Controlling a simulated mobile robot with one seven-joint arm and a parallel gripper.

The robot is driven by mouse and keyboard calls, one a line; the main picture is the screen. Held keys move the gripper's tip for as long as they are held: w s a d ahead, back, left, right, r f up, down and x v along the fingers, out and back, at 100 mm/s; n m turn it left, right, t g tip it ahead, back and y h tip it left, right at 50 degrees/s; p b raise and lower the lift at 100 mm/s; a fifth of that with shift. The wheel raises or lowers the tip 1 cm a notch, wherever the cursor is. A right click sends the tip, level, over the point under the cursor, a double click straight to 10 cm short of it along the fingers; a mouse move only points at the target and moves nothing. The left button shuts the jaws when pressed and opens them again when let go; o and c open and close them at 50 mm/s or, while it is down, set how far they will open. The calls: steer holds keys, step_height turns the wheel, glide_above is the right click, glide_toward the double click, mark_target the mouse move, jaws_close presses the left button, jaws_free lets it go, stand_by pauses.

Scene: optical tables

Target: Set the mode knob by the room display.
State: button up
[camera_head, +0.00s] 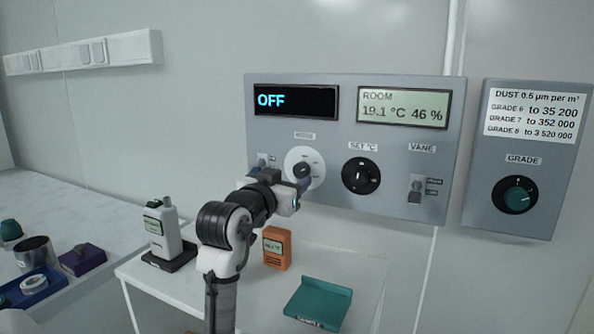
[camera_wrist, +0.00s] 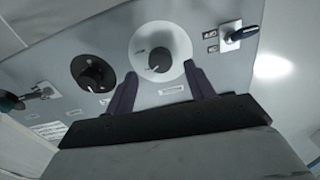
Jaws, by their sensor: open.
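The grey control panel (camera_head: 340,205) is on the wall. Its room display (camera_head: 403,106) reads "ROOM 19.1 °C 46 %", and the black display (camera_head: 296,100) beside it reads "OFF". The mode knob (camera_head: 302,169) has a dark centre on a white round dial, partly hidden by my gripper in the head view. In the wrist view the mode knob (camera_wrist: 160,60) shows whole, between and beyond my fingertips. My gripper (camera_wrist: 162,80) is open, its two dark fingers apart on either side of the dial's lower part. I cannot tell whether they touch the panel.
The SET °C knob (camera_head: 361,175) and the vane switch (camera_head: 416,188) are right of the mode dial; a toggle (camera_head: 262,160) is left. A separate grade panel (camera_head: 523,220) is further right. Below stand an orange meter (camera_head: 277,247), a teal holder (camera_head: 318,300) and a grey handheld device (camera_head: 162,228).

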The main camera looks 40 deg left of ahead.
mark_target(298, 172)
steer(key=shift+p+x, duration=0.3)
steer(key=shift+x, duration=1.8)
steer(key=shift+c, duration=0.4)
steer(key=c, duration=0.9)
steer(key=shift+f+m+b, duration=0.1)
steer(key=shift+m+b, duration=0.2)
steer(key=shift+m, duration=0.1)
steer(key=m+b, duration=0.2)
steer(key=m, duration=0.2)
steer(key=shift+a+m+b, duration=0.1)
steer(key=shift+m+b, duration=0.2)
steer(key=m+b, duration=0.1)
steer(key=m, duration=0.2)
steer(key=shift+m+b, duration=0.75)
steer(key=shift+m, duration=0.95)
